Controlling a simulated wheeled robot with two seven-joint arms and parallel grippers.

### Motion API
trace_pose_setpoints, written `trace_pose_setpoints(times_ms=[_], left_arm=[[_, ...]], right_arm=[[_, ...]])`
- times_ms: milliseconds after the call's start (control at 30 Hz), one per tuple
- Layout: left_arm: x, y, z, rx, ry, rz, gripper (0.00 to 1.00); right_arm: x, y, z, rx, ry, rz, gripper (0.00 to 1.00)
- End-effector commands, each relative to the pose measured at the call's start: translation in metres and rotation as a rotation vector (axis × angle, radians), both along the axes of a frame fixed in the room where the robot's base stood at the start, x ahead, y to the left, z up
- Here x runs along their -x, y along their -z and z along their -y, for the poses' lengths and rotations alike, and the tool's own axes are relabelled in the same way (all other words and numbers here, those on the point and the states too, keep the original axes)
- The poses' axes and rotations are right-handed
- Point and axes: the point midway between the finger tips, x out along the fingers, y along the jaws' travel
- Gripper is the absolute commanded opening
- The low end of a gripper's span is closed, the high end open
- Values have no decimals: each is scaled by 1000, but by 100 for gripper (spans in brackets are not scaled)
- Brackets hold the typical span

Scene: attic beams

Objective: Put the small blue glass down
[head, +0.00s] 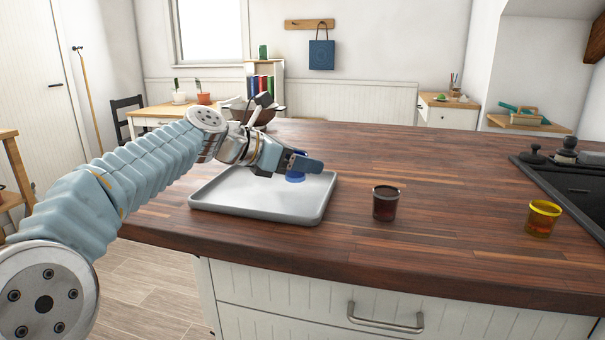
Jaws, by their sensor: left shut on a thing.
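The small blue glass (296,178) is between the fingers of my left gripper (298,164). The fingers are shut on it and cover most of it. It is over the grey tray (235,205) on the wooden counter, near the tray's right side. I cannot tell whether its base touches the tray. My right gripper is not in view.
A dark glass (385,204) stands right of the tray, and a yellow glass (542,218) stands farther right. A dark bowl (262,115) is behind my left gripper. The counter's middle (440,180) is clear.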

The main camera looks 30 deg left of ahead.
Motion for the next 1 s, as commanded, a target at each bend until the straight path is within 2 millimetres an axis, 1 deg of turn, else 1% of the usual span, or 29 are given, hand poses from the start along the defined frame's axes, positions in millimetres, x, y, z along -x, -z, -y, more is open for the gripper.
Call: trace_pose_setpoints(times_ms=[33,100,167,567,600,733,1000], left_arm=[[1,11,1,1,1,-4,21],[1,21,2,1,1,-3,21],[1,26,2,1,0,-2,21],[1,32,2,0,1,0,21],[1,31,2,0,1,0,58],[1,31,2,0,1,0,78],[1,30,2,0,1,0,79]], right_arm=[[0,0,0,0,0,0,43],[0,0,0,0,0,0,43],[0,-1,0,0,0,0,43],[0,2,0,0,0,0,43],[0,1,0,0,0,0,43],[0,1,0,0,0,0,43],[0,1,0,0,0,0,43]])
